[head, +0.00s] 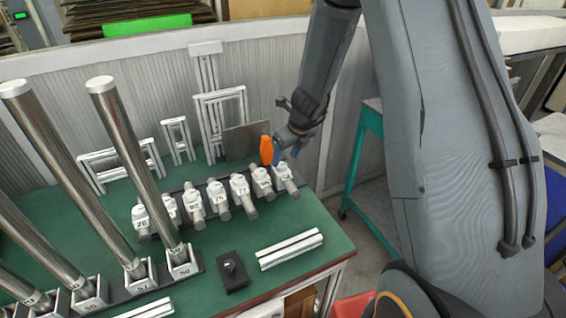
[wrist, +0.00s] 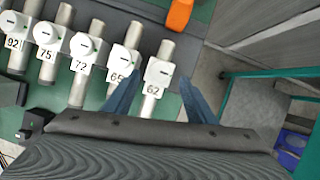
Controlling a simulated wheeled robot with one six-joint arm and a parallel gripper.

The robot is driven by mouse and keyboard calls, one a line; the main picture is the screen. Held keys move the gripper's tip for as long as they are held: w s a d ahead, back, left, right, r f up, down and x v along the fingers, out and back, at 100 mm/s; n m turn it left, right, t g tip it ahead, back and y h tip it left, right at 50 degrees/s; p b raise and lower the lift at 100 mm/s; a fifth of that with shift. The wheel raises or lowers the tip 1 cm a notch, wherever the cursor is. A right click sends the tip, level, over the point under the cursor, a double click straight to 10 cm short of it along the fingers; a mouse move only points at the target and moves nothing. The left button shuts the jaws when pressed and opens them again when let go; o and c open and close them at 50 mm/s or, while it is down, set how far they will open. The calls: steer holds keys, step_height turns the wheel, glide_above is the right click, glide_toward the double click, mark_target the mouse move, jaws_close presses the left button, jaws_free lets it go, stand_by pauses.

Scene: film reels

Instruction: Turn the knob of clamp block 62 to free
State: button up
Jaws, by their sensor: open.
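Clamp block 62 (wrist: 158,76) is a white block on a grey cylindrical bar, with a white knob on top and its number label at the front. In the head view it is the rightmost block (head: 285,179) of the row. My gripper (wrist: 161,80) is open, with one blue finger on each side of block 62 in the wrist picture and nothing between them held. In the head view my gripper (head: 281,152) is above the right end of the row. I cannot tell its exact height or any contact. The knob's setting is too small to read surely.
Block 65 (wrist: 123,62) stands close left of block 62, with block 72 (wrist: 85,52) and several more beyond. An orange object (head: 266,150) is just behind the row. Tall metal columns (head: 135,175) stand at left. A black box (head: 232,271) and white rail (head: 290,249) lie in front.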

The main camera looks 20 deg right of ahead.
mark_target(282, 165)
steer(key=shift+x, duration=2)
steer(key=c, duration=1)
steer(key=shift+c, duration=0.2)
